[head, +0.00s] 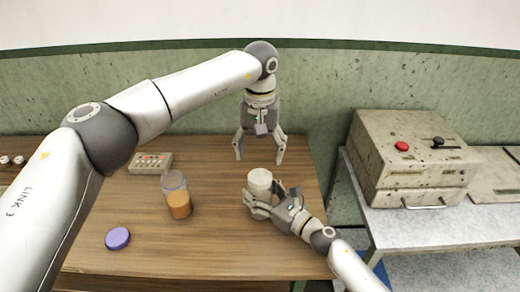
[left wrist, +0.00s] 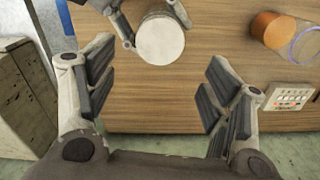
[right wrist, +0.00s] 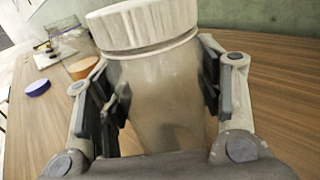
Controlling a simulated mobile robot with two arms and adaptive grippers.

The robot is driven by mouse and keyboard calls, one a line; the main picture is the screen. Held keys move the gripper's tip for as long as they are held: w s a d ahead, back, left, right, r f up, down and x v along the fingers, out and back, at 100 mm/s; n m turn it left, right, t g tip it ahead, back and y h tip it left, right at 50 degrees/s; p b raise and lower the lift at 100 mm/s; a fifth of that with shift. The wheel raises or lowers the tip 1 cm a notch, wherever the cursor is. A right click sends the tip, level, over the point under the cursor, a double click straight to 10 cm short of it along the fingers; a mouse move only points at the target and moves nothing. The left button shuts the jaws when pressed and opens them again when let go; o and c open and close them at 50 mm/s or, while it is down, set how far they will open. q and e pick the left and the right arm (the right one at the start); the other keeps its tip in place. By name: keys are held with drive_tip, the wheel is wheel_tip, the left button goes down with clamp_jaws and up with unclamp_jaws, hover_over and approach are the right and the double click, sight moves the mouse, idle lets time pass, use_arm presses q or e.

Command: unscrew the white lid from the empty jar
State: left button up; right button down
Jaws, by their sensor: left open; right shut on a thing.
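The empty jar stands upright on the wooden table; its clear, greyish body (right wrist: 160,95) shows in the right wrist view with nothing visible inside. The white ribbed lid (head: 260,175) sits on top of it; it also shows from above in the left wrist view (left wrist: 160,41) and from the side in the right wrist view (right wrist: 143,24). My right gripper (head: 262,206) is shut on the jar's body below the lid. My left gripper (head: 260,156) is open and empty, pointing down above and behind the jar, apart from the lid.
A jar with orange contents (head: 179,205) stands left of the empty jar. A purple lid (head: 118,238) lies at the front left of the table (head: 215,250). A control box with buttons (head: 151,163) lies at the back left. A beige machine (head: 410,160) stands on a bench to the right.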

sight(260, 177)
use_arm(q)
drive_tip(key=shift+m, duration=1.1)
drive_tip(key=shift+f, duration=0.3)
wheel_tip(260, 177, down, 8)
drive_tip(key=shift+r, duration=0.25)
drive_tip(key=shift+c, duration=0.2)
